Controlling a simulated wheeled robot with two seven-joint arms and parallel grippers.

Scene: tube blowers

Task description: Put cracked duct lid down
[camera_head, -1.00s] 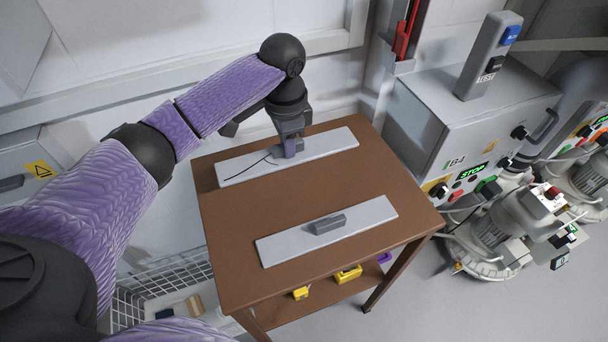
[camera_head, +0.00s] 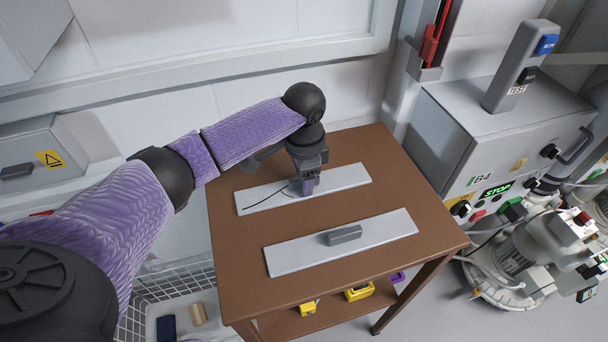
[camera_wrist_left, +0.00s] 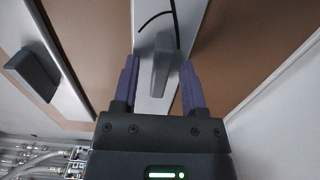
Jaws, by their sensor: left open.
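The cracked duct lid (camera_head: 345,178) is a long light-grey plate with a thin dark crack line, lying flat at the back of the brown table (camera_head: 240,290). It also shows in the left wrist view (camera_wrist_left: 188,22), with its grey handle (camera_wrist_left: 161,65) between my fingers. My left gripper (camera_head: 308,190) is open above the lid, and in the left wrist view its purple fingers (camera_wrist_left: 160,80) stand apart on both sides of the handle. A second, uncracked lid (camera_head: 295,257) with a grey handle lies nearer the front. My right gripper is out of view.
A grey B4 unit (camera_head: 470,130) with a STOP display stands right of the table, beside a pump-like machine (camera_head: 515,265). A wire basket (camera_head: 150,290) is at lower left. Yellow items (camera_head: 358,292) sit on the lower shelf. The wall is close behind the table.

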